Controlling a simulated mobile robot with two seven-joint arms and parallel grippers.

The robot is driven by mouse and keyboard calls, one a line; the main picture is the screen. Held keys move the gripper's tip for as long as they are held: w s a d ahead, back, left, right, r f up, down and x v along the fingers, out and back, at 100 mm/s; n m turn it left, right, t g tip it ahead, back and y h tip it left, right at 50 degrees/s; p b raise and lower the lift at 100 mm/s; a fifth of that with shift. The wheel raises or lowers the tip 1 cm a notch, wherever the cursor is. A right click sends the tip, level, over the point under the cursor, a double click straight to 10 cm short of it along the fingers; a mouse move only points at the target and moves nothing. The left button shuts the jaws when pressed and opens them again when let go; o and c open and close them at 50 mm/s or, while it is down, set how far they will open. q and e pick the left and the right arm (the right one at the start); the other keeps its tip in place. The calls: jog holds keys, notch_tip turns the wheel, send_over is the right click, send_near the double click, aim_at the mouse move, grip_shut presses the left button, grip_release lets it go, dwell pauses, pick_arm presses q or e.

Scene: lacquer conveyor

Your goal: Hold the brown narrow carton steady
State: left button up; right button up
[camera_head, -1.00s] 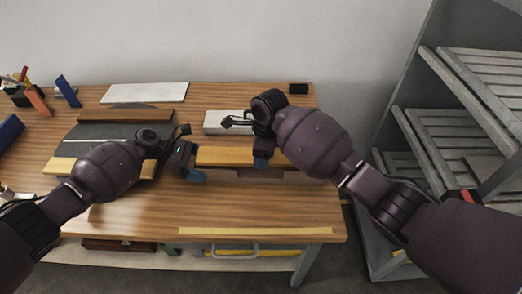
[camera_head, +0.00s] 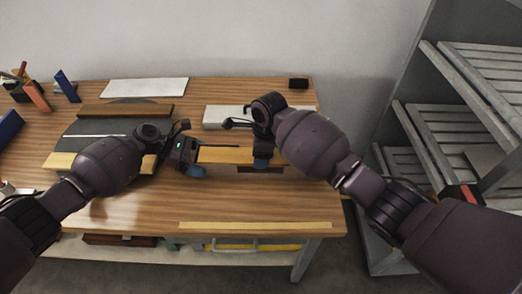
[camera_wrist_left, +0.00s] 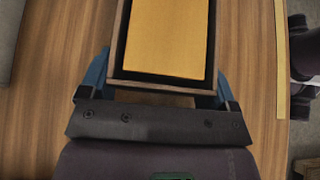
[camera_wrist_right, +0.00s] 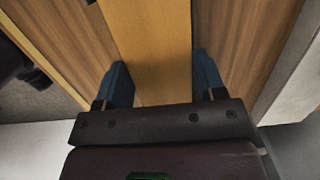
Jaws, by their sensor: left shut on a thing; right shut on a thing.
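A brown-edged narrow carton (camera_wrist_left: 160,92) lies between the blue fingers of my left gripper (camera_wrist_left: 158,85) in the left wrist view. A yellow-tan slab (camera_wrist_left: 168,38) sits within its rim, with a dark gap around it. In the head view my left gripper (camera_head: 196,172) is at the left end of a tan strip (camera_head: 226,155) over the table. My right gripper (camera_head: 261,163) is at its right end. In the right wrist view my right gripper (camera_wrist_right: 162,82) is shut on a tan strip (camera_wrist_right: 150,40) between its fingers. The carton's underside is hidden.
A light grey box (camera_head: 216,115) stands just behind the grippers. A brown bar (camera_head: 125,110) and a dark mat (camera_head: 85,128) lie at the back left. Pen holders and an orange block (camera_head: 37,96) stand far left. Grey shelving (camera_head: 440,120) is at right.

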jog(key=shift+f, duration=1)
jog(key=o, duration=0.6)
jog(key=shift+c, duration=0.2)
jog(key=shift+o, duration=0.7)
notch_tip(320, 180, up, 12)
jog(key=d, duration=0.1)
jog(key=shift+d, duration=0.25)
pick_arm(q)
jog(key=o, duration=0.7)
